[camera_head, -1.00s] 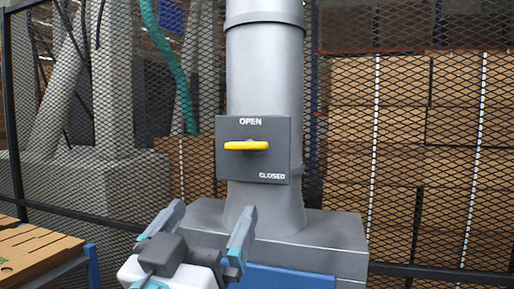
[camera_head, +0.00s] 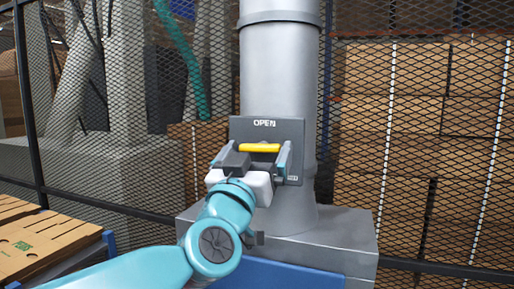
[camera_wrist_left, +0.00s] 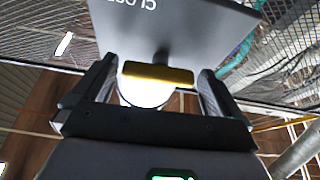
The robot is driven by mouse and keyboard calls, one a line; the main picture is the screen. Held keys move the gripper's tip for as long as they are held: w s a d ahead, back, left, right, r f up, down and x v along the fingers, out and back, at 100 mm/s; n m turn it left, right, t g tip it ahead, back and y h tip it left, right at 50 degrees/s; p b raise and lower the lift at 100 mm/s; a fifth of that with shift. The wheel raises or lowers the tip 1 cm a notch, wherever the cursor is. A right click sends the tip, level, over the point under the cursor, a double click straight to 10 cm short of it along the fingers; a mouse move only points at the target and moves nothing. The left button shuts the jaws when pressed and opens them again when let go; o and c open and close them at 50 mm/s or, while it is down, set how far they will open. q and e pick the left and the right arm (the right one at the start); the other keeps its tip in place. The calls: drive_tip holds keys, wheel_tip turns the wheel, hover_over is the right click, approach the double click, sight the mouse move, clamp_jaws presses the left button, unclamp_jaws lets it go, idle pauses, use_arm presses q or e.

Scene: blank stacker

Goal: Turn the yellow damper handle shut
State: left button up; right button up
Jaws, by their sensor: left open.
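The yellow damper handle (camera_head: 259,147) lies level on a dark square plate (camera_head: 240,127) on the grey duct, under the word OPEN. The CLOSED label at the plate's lower right is mostly hidden by my gripper. My left gripper (camera_head: 256,153) is open in front of the plate, with one finger toward each end of the handle. In the left wrist view the handle (camera_wrist_left: 158,75) spans most of the gap between the two open fingers (camera_wrist_left: 155,80). I cannot tell whether either finger touches it. My right gripper does not show.
The grey duct (camera_head: 281,70) rises from a grey base (camera_head: 330,248) with a blue panel below. Black wire mesh stands behind it, with stacked cardboard boxes (camera_head: 440,150) beyond at the right. Flat cardboard (camera_head: 45,245) lies at the lower left.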

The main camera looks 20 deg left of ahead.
use_arm(q)
drive_tip(key=shift+s, duration=0.1)
drive_tip(key=shift+c, duration=0.3)
drive_tip(key=c, duration=0.8)
drive_tip(key=shift+m, duration=0.5)
drive_tip(key=o, duration=0.9)
drive_tip(key=shift+c, duration=0.2)
drive_tip(key=b+v, duration=0.4)
drive_tip(key=v, duration=1.2)
drive_tip(key=shift+a, duration=0.15)
